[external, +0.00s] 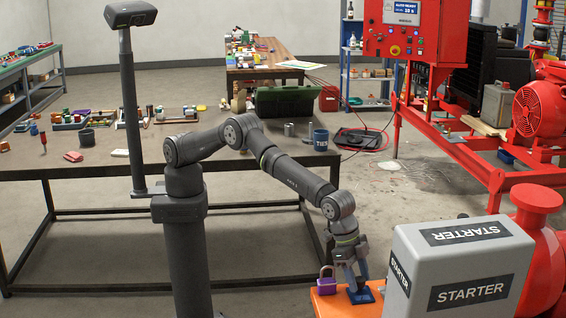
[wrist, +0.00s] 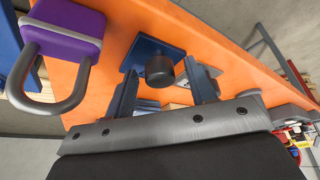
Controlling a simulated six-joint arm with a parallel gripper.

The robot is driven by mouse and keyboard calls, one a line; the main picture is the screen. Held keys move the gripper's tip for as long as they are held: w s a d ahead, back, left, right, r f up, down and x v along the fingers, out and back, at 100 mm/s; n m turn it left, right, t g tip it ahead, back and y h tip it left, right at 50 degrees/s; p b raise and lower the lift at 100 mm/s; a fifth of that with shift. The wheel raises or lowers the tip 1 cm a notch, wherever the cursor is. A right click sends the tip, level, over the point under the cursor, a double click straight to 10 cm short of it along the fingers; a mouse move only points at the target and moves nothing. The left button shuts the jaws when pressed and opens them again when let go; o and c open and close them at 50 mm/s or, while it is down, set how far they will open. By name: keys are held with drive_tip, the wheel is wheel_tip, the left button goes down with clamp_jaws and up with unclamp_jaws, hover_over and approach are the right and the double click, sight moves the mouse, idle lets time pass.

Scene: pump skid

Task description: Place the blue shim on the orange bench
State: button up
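The blue shim (wrist: 143,52) is a dark blue square plate with a round black knob on top. In the wrist view it lies against the orange bench (wrist: 205,35), and I see no clear gap beneath it. It also shows in the external view (external: 361,297) on the bench top (external: 340,306), below my gripper (external: 358,284). In the wrist view my gripper (wrist: 164,82) is open. Its fingers stand on either side of the knob, with visible space at both sides. The gripper partly hides the bench behind it.
A purple padlock (external: 326,281) with a grey shackle stands close to the left of the shim; it also shows in the wrist view (wrist: 72,28). A grey STARTER box (external: 455,262) stands close on the right. A cluttered worktable (external: 100,165) is behind.

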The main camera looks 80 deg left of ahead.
sight(363, 280)
drive_tip(key=v, duration=1.2)
drive_tip(key=shift+r, duration=0.15)
drive_tip(key=x, duration=1.2)
drive_tip(key=shift+d+r, duration=0.1)
drive_tip(key=shift+r, duration=1.7)
drive_tip(key=shift+f, duration=0.15)
